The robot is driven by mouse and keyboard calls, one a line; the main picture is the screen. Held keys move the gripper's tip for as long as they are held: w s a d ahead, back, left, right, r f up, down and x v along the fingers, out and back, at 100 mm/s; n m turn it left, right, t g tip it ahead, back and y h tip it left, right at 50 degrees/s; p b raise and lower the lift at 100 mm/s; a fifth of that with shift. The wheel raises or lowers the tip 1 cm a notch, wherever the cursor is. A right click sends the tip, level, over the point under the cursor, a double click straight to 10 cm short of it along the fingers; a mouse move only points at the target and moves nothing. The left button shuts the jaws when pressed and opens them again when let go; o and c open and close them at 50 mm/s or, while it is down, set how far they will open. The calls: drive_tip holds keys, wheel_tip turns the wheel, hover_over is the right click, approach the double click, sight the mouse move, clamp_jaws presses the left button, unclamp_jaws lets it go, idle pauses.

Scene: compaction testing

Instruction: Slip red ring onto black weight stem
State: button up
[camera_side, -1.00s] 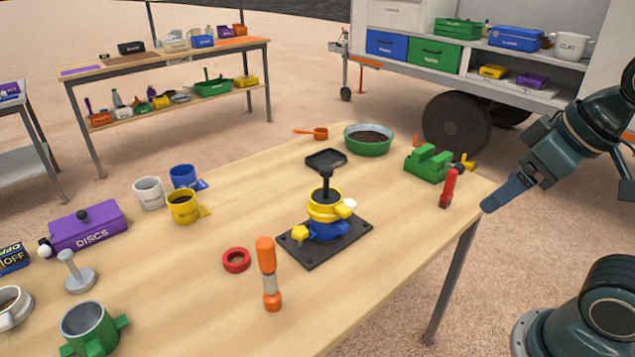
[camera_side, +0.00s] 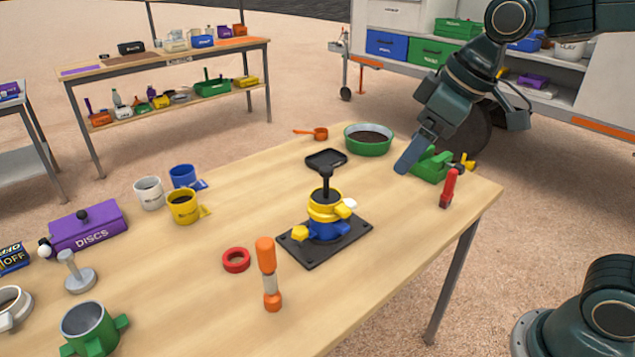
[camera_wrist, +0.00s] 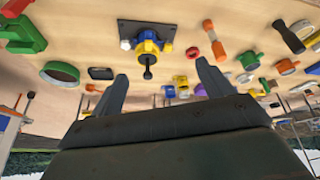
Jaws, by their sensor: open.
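The red ring (camera_side: 236,260) lies flat on the table, left of the orange-handled tool; it also shows in the wrist view (camera_wrist: 192,52). The black weight stem (camera_side: 326,187) stands upright in the yellow and blue mould (camera_side: 326,222) on a black base plate. In the wrist view the stem's round black top (camera_wrist: 147,74) shows between my fingers, well beyond them. My gripper (camera_side: 406,160) is open and empty, above the table's back right, in front of the green vice (camera_side: 432,166). Both fingers show spread apart in the wrist view (camera_wrist: 162,86). The ring is bare of any stem.
A red-handled tool (camera_side: 449,188) stands near the vice. A black tray (camera_side: 326,160) and a green pan (camera_side: 368,139) sit behind the mould. Several cups, a purple box (camera_side: 88,229) and a grey weight (camera_side: 79,277) are at left.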

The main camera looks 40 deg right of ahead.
drive_tip(key=w+a+f+n+g+y, duration=0.1)
drive_tip(key=w+a+f+n, duration=0.3)
drive_tip(key=w+a+f, duration=0.4)
drive_tip(key=w+a+f+n+g+y, duration=0.1)
drive_tip(key=w+a+f+n, duration=0.3)
drive_tip(key=w+a+f, duration=0.4)
drive_tip(key=w, duration=0.6)
drive_tip(key=shift+w+g+y, duration=0.3)
drive_tip(key=shift+w, duration=0.1)
drive_tip(key=shift+f, duration=0.1)
hover_over(236, 252)
drive_tip(key=s+d, duration=0.1)
drive_tip(key=s, duration=0.2)
drive_tip(key=shift+w+f, duration=0.15)
drive_tip(key=shift+f, duration=3.75)
drive_tip(key=shift+x, duration=2.6)
